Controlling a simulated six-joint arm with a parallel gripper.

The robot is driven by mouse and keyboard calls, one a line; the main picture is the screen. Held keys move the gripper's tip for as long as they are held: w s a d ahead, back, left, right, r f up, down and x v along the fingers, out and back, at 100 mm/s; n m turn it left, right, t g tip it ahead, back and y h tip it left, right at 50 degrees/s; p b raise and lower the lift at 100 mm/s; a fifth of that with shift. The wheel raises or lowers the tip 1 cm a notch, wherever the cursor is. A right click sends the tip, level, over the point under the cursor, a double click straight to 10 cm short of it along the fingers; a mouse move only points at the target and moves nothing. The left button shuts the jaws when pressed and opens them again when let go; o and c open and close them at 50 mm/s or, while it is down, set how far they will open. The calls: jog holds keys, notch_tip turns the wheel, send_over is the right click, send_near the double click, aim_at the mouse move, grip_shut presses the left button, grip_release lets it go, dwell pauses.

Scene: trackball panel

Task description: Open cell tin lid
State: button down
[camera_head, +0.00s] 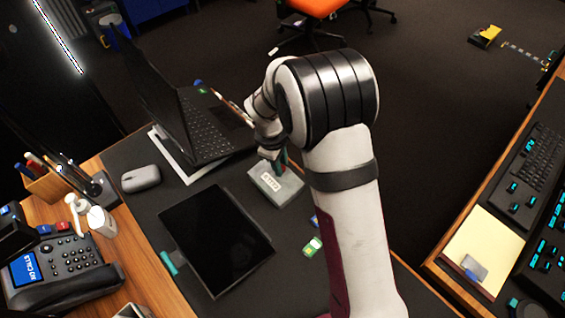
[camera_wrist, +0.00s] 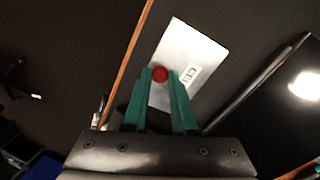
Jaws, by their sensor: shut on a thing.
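The cell tin (camera_head: 284,192) is a small pale grey box with a white label, on the dark desk mat in the head view. In the wrist view its pale lid (camera_wrist: 197,47) fills the space ahead of the fingers, with a label partly readable as "CEL". A round red knob (camera_wrist: 159,74) sits between my two green fingertips. My gripper (camera_wrist: 161,73) is shut on the knob. In the head view my gripper (camera_head: 279,162) is above the tin, and my arm hides the knob. I cannot tell whether the lid is lifted off the tin.
An open laptop (camera_head: 205,125) stands behind the tin to the left. A black tablet (camera_head: 215,238) lies at front left, with a grey mouse (camera_head: 141,179) beyond it. A desk phone (camera_head: 65,265) is at far left. Small cards (camera_head: 312,246) lie on the mat near my arm.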

aim_at(267, 185)
jog(key=a+t+h, duration=0.1)
jog(key=s+r+t+h, duration=0.1)
jog(key=shift+s+a+r+t+h, duration=0.3)
jog(key=shift+a, duration=0.05)
jog(key=s+a+t+h, duration=0.1)
jog(key=r+t+h, duration=0.1)
jog(key=shift+s+a+t+h, duration=0.3)
jog(key=shift+s+a, duration=0.05)
jog(key=shift+s+a+f+t+h, duration=0.2)
jog(key=shift+s+a+t+h, duration=0.7)
jog(key=shift+t+h, duration=0.45)
jog(key=shift+s+a+f+t+h, duration=0.15)
jog(key=shift+s+a+t+h, duration=0.75)
jog(key=shift+t+h, duration=0.45)
jog(key=c, duration=0.7)
grip_release()
